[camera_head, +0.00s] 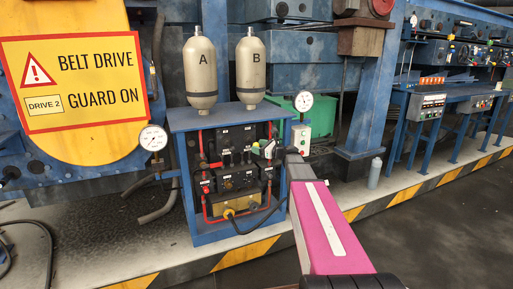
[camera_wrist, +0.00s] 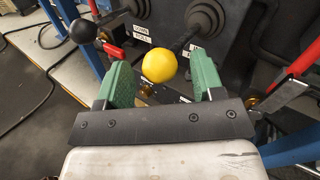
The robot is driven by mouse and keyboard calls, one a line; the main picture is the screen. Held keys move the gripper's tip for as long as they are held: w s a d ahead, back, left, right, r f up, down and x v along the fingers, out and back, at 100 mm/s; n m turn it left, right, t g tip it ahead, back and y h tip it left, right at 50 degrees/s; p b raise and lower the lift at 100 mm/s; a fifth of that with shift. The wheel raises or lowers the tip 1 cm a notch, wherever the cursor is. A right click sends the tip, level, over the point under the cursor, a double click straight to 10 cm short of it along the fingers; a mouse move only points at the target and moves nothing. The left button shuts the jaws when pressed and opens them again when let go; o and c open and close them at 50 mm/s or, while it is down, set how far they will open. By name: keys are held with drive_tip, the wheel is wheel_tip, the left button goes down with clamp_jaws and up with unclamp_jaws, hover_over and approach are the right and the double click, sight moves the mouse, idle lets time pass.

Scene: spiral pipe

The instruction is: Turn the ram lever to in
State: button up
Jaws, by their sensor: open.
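In the wrist view a lever with a yellow ball knob (camera_wrist: 159,67) rises from a black rubber boot (camera_wrist: 205,18). The label below that boot is mostly hidden by the knob, so I cannot read it as ram. My gripper (camera_wrist: 163,76) is open, with a green finger on either side of the yellow knob; whether they touch it is unclear. To the left is a lever with a black ball knob (camera_wrist: 83,31), next to a small white label (camera_wrist: 141,34). In the head view my gripper (camera_head: 268,149) is at the front right of the blue-framed valve stand (camera_head: 208,241).
Cylinders A (camera_head: 201,75) and B (camera_head: 250,70) stand on top of the stand. Gauges (camera_head: 153,138) (camera_head: 303,101) flank it. A grey bottle (camera_head: 375,172) stands to the right.

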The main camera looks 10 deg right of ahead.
drive_tip(key=shift+x, duration=0.8)
drive_tip(key=shift+c, duration=0.3)
